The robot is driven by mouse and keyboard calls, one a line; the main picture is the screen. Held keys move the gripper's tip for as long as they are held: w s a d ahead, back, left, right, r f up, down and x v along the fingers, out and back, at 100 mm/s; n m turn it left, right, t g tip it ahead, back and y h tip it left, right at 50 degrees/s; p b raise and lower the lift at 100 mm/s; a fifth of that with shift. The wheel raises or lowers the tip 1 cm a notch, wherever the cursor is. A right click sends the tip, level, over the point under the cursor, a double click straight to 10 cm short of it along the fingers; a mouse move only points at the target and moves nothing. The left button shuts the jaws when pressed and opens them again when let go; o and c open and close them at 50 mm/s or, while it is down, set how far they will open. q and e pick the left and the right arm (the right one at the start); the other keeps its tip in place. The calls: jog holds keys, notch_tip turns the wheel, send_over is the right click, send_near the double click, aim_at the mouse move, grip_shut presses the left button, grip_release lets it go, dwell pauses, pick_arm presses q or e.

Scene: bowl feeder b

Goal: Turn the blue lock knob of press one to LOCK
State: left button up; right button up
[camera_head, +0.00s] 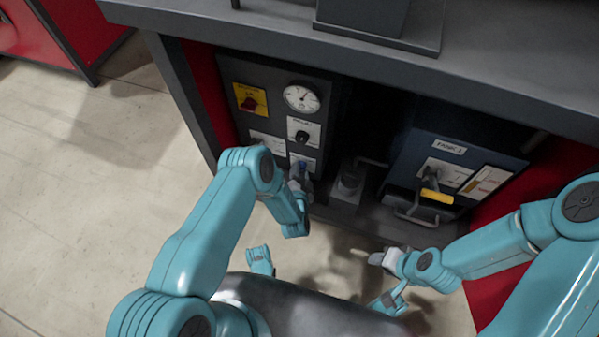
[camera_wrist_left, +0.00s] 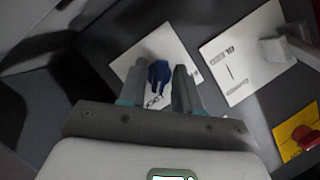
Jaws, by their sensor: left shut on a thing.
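The blue lock knob (camera_head: 302,165) is on a white plate low on the dark control panel at the left of the press. In the left wrist view the blue knob (camera_wrist_left: 158,74) stands between my two grey fingers, in front of its white plate (camera_wrist_left: 140,66).
The panel also carries a round gauge (camera_head: 301,98), a black knob (camera_head: 302,137) and a red switch on a yellow plate (camera_head: 250,100). A blue unit with a yellow handle (camera_head: 437,195) stands at the right. The grey worktop (camera_head: 270,35) overhangs. Floor at left is clear.

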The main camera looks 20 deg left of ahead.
dwell(0.5)
pick_arm(q)
jog(key=o, duration=0.7)
